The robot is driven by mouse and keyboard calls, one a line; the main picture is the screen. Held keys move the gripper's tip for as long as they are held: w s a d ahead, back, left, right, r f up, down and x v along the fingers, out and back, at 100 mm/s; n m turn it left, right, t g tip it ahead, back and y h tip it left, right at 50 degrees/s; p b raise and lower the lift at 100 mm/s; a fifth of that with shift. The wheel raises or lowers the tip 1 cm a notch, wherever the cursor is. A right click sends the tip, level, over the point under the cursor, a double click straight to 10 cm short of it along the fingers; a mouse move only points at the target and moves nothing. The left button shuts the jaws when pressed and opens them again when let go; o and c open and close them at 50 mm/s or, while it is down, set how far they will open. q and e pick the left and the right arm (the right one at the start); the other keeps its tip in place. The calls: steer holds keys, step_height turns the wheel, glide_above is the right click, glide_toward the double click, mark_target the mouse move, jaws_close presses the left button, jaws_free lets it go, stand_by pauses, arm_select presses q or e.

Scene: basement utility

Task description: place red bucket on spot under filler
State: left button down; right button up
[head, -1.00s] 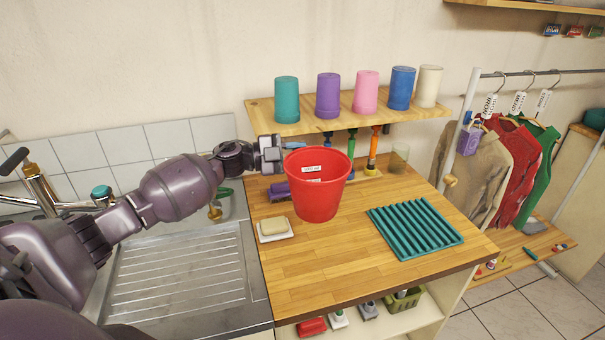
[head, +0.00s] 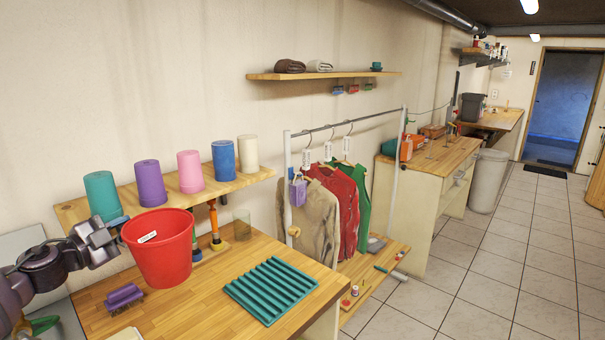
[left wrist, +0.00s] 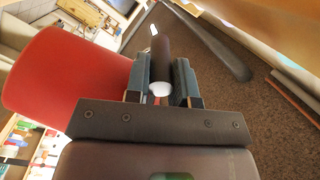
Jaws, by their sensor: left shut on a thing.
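The red bucket (head: 160,252) has a white label near its rim and is upright at the left of the head view. It appears raised a little above the wooden counter. My left gripper (head: 112,232) is at the bucket's left side near the rim, shut on it. In the left wrist view, the jaws (left wrist: 160,82) close around a dark rod with a pale end, probably the bucket's handle. The bucket (left wrist: 65,85) fills the left of that view. I cannot make out the filler or its spot. My right gripper is out of view.
The wooden counter (head: 205,302) holds a teal ribbed rack (head: 270,290) and a purple object (head: 125,298). A shelf with several coloured cups (head: 150,183) is behind the bucket. A clothes rail (head: 345,122) stands right of it. Tiled floor (head: 450,275) is open at the right.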

mark_target(148, 272)
arm_select(q)
steer(key=shift+d+n+t+y, duration=0.3)
steer(key=shift+d+y, duration=0.1)
steer(key=shift+d, duration=0.1)
steer(key=s+d+f+n+y, duration=0.1)
steer(key=d+y, duration=0.1)
steer(key=s+d+f+n+t+y, duration=0.1)
steer(key=s+d+f+y, duration=0.1)
steer(key=d, duration=0.1)
steer(key=s+d+f+n+y+b, duration=0.1)
steer(key=s+d+f+n, duration=0.1)
steer(key=d, duration=0.1)
steer(key=shift+s+f+t+y, duration=0.1)
steer(key=shift+s+t+y, duration=0.1)
steer(key=shift+t+y, duration=0.15)
steer(key=s+d+f+n+y+b, duration=0.1)
steer(key=s+d+f+y+b, duration=0.1)
steer(key=s+d+f, duration=0.8)
steer(key=s, duration=0.2)
steer(key=shift+s, duration=0.35)
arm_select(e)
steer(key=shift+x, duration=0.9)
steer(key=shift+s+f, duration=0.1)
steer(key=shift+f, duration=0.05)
